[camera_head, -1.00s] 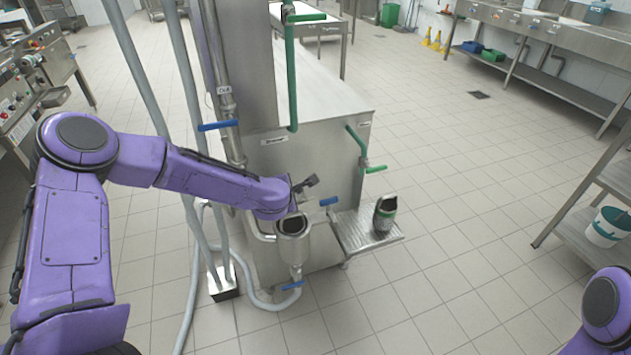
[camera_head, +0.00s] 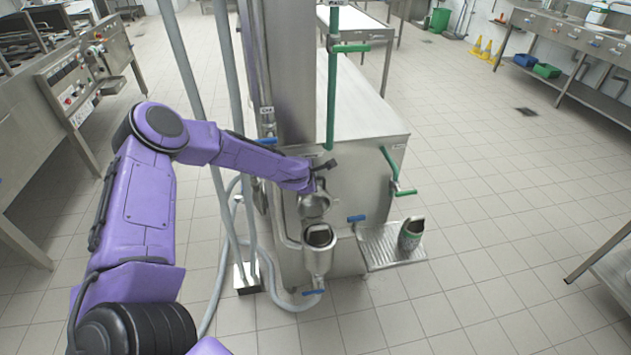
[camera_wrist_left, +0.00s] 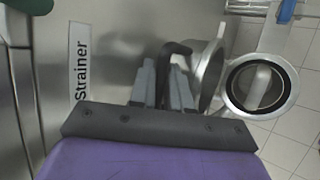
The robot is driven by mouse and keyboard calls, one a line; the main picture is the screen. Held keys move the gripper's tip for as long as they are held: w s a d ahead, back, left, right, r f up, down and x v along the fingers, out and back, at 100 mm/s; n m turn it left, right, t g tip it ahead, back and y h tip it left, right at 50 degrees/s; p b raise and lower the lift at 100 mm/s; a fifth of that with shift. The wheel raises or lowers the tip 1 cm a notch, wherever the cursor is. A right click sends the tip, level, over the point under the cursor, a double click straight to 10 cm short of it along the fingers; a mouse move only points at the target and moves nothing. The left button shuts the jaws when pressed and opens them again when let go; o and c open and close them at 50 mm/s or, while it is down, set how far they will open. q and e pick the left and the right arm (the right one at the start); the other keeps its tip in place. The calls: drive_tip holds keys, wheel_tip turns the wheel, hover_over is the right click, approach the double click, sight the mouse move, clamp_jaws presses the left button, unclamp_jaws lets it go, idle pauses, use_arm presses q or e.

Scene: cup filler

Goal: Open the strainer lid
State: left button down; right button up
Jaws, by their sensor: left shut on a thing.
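The strainer (camera_head: 318,262) is a steel cylinder on the front of the steel machine, with its round mouth showing open and dark. It also shows in the wrist view as a black-ringed opening (camera_wrist_left: 233,98). The round steel lid (camera_head: 314,207) stands tilted up behind the mouth, and in the wrist view the lid (camera_wrist_left: 213,72) is beside the opening. My left gripper (camera_head: 318,184) is at the lid, and the wrist view shows its grey fingers (camera_wrist_left: 165,88) shut around the dark bent lid handle (camera_wrist_left: 176,47). My right gripper is out of view.
A "Strainer" label (camera_wrist_left: 83,62) is on the machine wall. Blue valve handles (camera_head: 356,218) and green pipes (camera_head: 334,85) stick out nearby. A drip tray (camera_head: 378,246) with a dark container (camera_head: 411,234) lies to the right. Grey hoses (camera_head: 222,130) run down at left.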

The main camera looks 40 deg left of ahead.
use_arm(q)
drive_tip(key=shift+f, duration=0.1)
idle(0.3)
drive_tip(key=c, duration=1.4)
unclamp_jaws()
drive_tip(key=shift+c, duration=0.2)
drive_tip(key=shift+s+r, duration=0.2)
drive_tip(key=shift+r, duration=0.15)
drive_tip(key=v, duration=0.9)
drive_tip(key=shift+s+p, duration=0.35)
drive_tip(key=shift+p, duration=0.1)
drive_tip(key=shift+d+r, duration=0.1)
drive_tip(key=shift+r, duration=0.05)
